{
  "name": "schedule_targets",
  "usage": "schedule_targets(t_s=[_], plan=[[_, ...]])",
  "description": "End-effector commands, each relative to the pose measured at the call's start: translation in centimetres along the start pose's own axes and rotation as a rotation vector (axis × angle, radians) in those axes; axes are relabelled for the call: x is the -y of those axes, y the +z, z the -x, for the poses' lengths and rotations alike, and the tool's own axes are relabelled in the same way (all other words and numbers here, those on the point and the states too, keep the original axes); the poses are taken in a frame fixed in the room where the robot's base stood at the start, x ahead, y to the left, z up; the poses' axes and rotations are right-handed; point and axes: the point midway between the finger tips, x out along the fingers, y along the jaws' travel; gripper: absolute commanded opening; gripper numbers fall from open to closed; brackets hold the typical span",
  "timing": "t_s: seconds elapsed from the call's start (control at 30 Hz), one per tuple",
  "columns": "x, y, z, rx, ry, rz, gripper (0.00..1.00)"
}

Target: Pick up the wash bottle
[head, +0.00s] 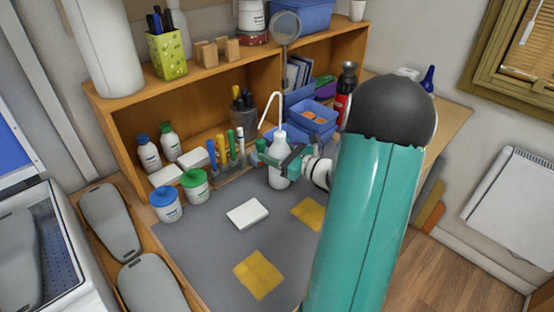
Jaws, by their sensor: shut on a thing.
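The wash bottle (278,176) is white with a thin bent spout rising from its top. It stands roughly upright over the grey mat in the middle of the head view. My gripper (281,155) is at its upper part, shut on it with green fingers around the neck. The teal arm comes in from the lower right and hides part of the desk behind it. I cannot tell whether the bottle's base touches the mat.
A wooden shelf (200,91) runs along the back. Upright markers (231,146) stand close left of the bottle, and blue bins (313,117) are behind it at right. Two jars (195,187) stand at left. A white block (247,214) and yellow pads (259,274) lie on the mat.

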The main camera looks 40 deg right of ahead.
Motion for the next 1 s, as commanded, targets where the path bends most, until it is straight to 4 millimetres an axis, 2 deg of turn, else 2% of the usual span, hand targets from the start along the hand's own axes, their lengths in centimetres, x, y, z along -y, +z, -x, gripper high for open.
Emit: schedule_targets(t_s=[0.17, 0.37, 0.7, 1.0], plan=[[0.0, 0.8, 0.0, 0.001, 0.0, 0.004, 0.19], [0.0, 3.4, 0.0, 0.002, 0.0, 0.008, 0.19], [-3.2, 9.5, 4.2, 0.003, -0.001, 0.009, 0.19], [-7.0, 12.1, 9.3, 0.002, -0.001, 0.004, 0.19]])
